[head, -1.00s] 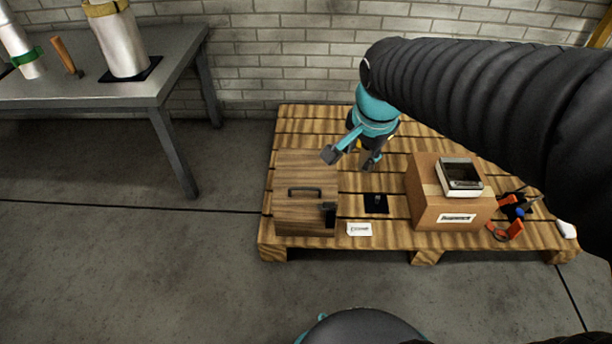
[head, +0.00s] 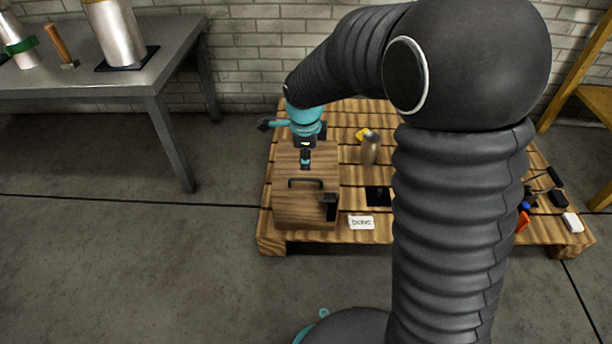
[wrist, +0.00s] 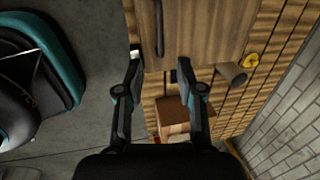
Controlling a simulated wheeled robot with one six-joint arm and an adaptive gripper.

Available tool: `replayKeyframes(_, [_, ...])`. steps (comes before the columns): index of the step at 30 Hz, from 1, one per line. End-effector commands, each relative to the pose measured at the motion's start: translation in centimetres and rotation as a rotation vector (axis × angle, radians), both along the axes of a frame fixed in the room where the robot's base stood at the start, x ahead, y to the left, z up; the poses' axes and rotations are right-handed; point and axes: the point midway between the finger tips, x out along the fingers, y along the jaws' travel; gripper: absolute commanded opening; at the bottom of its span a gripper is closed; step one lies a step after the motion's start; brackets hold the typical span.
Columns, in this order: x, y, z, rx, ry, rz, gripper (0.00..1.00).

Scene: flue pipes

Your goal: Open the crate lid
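The wooden crate (head: 290,215) stands at the front left of the pallet. Its lid (head: 285,165) looks closed, with a dark bar handle (head: 305,182) near the front edge and a dark latch-like fitting (head: 329,207) at the front right. My gripper (head: 305,161) is over the rear part of the lid, behind the handle. In the wrist view, my gripper (wrist: 158,62) has its fingers spread with nothing between them. The lid (wrist: 210,30) and the handle (wrist: 159,28) lie beyond the fingertips. I cannot tell whether a fingertip touches the lid.
A white label card (head: 361,222) and a black pad (head: 378,195) lie right of the crate. A metal cylinder (head: 370,148) stands behind them. A cardboard box (wrist: 172,117) shows in the wrist view. A grey table (head: 110,95) stands left; the floor between is clear.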

Motion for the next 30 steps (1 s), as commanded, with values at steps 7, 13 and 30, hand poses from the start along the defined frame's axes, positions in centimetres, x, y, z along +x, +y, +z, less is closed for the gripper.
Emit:
replayKeyframes(7, [0.9,-0.1,-4.9,-0.002,0.003,0.001,0.37])
replayKeyframes(13, [1.5,-0.1,-7.9,-0.001,0.003,0.001,0.37])
replayKeyframes(30, [1.9,-0.1,-9.7,0.0,0.0,0.001,0.32])
